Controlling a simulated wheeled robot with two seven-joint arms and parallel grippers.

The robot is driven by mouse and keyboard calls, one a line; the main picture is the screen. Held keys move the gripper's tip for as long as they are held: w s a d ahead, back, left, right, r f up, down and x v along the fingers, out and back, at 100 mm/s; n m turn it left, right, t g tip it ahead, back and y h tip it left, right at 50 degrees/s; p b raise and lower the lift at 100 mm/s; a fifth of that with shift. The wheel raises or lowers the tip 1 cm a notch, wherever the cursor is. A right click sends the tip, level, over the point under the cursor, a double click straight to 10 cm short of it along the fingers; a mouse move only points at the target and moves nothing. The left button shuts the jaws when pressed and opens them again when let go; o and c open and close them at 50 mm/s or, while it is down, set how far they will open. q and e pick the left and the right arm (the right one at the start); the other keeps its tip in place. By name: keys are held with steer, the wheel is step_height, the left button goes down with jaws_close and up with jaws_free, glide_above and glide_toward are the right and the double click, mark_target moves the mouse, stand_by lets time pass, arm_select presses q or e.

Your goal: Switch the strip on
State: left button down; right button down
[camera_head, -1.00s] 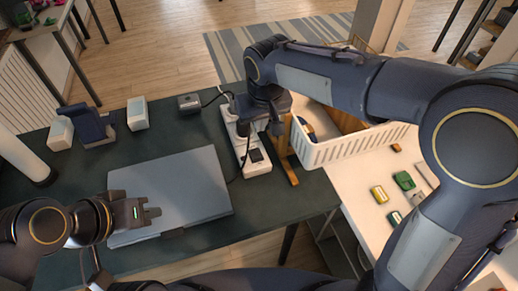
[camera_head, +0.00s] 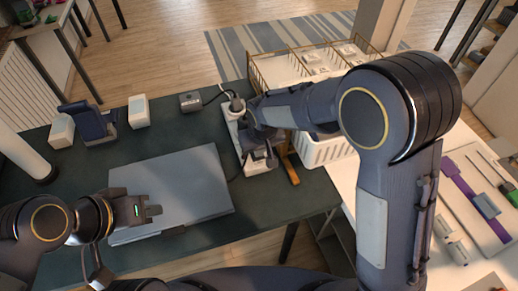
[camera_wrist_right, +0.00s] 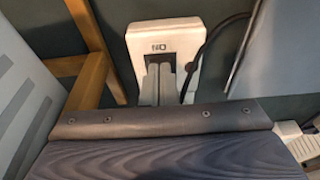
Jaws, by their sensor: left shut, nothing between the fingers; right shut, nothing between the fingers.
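The white power strip (camera_head: 235,128) lies on the dark desk, running from the back toward its right part. In the right wrist view the strip's near end (camera_wrist_right: 137,42) carries a small printed mark and a dark switch (camera_wrist_right: 160,60). My right gripper (camera_head: 270,160) is shut and empty over this near end. Its fingertips (camera_wrist_right: 158,78) partly cover the switch; I cannot tell whether they touch it or whether it is lit. My left gripper (camera_head: 154,210) is shut and empty above the grey flat panel (camera_head: 185,180), well left of the strip.
A black plug (camera_head: 237,102) sits at the strip's far end, its cable leading to a small grey box (camera_head: 190,102). White speakers (camera_head: 138,112) and a blue stand (camera_head: 88,125) stand at the back left. A white basket (camera_head: 325,152) and wooden frame adjoin the strip's right.

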steer(key=shift+s+f+b, duration=0.1)
steer(key=shift+f+b, duration=0.4)
steer(key=shift+r, duration=0.15)
steer(key=shift+w+a+r+p, duration=0.2)
steer(key=shift+w+r+p, duration=0.25)
steer(key=shift+w, duration=0.2)
